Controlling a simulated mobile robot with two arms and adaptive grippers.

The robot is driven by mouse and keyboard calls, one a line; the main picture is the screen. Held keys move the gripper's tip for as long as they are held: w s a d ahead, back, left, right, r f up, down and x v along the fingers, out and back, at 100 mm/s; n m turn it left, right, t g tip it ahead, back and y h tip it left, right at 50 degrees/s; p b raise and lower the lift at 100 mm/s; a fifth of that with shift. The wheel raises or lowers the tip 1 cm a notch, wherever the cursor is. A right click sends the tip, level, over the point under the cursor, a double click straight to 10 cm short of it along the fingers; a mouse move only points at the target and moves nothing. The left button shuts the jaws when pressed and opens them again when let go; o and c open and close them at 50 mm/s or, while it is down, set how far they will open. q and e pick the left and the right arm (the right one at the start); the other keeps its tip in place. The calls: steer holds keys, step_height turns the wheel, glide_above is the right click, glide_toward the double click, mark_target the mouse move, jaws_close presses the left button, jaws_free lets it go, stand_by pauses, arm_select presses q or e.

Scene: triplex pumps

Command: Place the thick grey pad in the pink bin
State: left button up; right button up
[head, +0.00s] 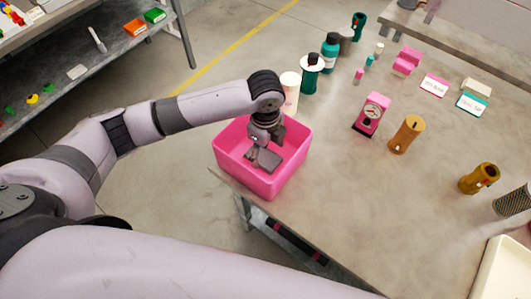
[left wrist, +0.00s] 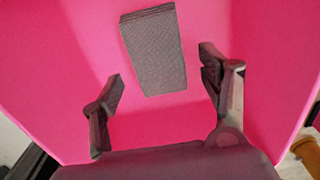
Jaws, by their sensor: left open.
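The pink bin (head: 262,183) stands at the table's near left corner. My left gripper (head: 262,149) reaches down into the bin from above and is open. The thick grey pad (left wrist: 154,50) lies in the bin in the left wrist view, beyond and between the two spread fingers, with pink around it. No finger touches it there. In the head view the grey pad (head: 269,161) shows just below the gripper, partly covered by it. My right gripper is not in view.
Behind the bin stand a pale cup (head: 290,88) and a teal bottle (head: 311,75). A pink dial scale (head: 372,114) and a tan cylinder (head: 407,134) stand to the right.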

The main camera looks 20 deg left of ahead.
mark_target(266, 156)
arm_select(q)
step_height(266, 156, up, 10)
steer(key=shift+f+b, duration=0.15)
steer(key=shift+b, duration=0.25)
stand_by(0.3)
